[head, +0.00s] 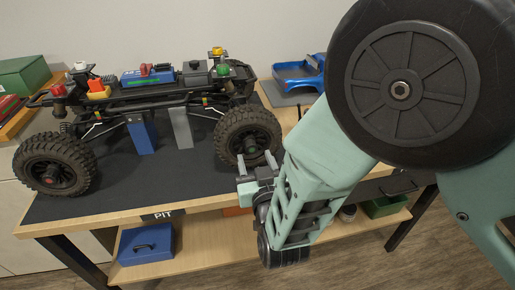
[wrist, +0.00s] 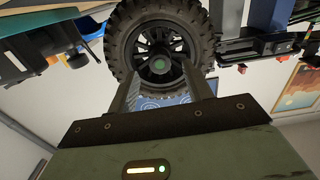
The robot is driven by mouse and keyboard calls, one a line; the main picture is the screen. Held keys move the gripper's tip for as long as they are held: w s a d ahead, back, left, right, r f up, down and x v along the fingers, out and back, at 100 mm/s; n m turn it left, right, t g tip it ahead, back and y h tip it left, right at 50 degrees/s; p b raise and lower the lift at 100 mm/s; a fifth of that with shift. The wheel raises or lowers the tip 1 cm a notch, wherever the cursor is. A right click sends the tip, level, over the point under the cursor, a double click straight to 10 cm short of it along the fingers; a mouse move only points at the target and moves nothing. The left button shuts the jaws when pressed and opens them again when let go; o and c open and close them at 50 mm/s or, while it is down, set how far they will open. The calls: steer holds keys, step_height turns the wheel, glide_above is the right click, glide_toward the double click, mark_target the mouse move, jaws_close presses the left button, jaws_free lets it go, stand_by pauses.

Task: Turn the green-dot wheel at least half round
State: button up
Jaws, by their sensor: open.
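The RC crawler (head: 150,95) stands raised on a blue and a grey support on the bench. Its green-dot wheel (head: 232,148), a knobby black tyre with a green hub dot, is at the near right corner. My gripper (head: 257,164) is open, at the lower right of this wheel. In the wrist view the green-dot wheel (wrist: 120,50) fills the upper middle. The two fingers of my gripper (wrist: 161,85) are spread and point at it, with the green hub between them. I cannot tell whether the fingers touch the wheel.
The dark mat (head: 180,180) covers the bench top. A red-dot wheel (head: 52,165) is at the crawler's left. A blue body shell (head: 300,72) lies behind at right. A blue toolbox (head: 146,244) sits on the shelf below. My arm covers the right side.

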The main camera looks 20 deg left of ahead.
mark_target(248, 138)
steer(key=shift+x, duration=1.3)
jaws_close()
